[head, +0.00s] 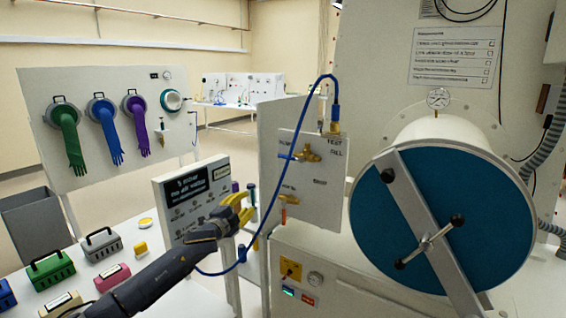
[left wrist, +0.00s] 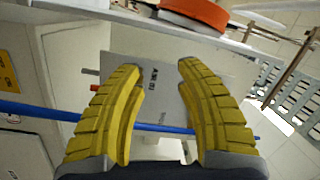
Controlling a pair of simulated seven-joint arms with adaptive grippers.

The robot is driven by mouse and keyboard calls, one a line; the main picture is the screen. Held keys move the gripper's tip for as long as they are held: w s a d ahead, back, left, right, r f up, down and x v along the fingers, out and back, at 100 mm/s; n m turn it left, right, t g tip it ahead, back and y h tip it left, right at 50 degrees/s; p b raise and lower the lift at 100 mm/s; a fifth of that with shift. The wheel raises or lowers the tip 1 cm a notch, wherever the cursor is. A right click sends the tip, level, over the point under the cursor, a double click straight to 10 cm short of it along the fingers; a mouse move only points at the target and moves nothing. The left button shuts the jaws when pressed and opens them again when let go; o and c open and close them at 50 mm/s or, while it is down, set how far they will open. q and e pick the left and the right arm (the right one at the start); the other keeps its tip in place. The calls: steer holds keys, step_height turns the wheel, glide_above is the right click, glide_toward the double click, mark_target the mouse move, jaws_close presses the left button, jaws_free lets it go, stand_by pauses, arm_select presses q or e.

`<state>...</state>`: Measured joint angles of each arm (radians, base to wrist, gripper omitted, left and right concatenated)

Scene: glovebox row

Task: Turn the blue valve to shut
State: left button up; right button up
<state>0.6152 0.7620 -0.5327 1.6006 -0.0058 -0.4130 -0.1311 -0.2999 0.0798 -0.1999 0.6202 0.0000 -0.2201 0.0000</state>
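The blue valve, a brass body (head: 308,154) with a blue lever (head: 289,156) pointing left, is on the upright white panel (head: 322,195) in the head view. A second valve with an orange handle (head: 289,199) sits lower on that panel. My left gripper (head: 245,208) is in front and to the left of the panel, lower than the blue valve and apart from it. In the left wrist view its yellow fingers (left wrist: 160,78) are spread, with nothing visibly gripped. The blue valve cannot be made out there. My right gripper is out of view.
A blue hose (head: 276,180) loops from the panel's top fitting past my left gripper; it crosses behind the fingers in the left wrist view (left wrist: 40,111). A large round blue door (head: 385,235) stands right. A dark sign board (head: 190,185) stands left, near my gripper.

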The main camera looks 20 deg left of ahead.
arm_select(q)
steer(key=s+d+r+m+t+h, duration=0.1)
steer(key=s+d+r+m+h, duration=0.2)
steer(key=r, duration=0.7)
steer(key=m, duration=0.3)
glide_toward(286, 158)
steer(key=x, duration=1)
steer(key=shift+w, duration=0.35)
steer(key=shift+o, duration=0.2)
jaws_close()
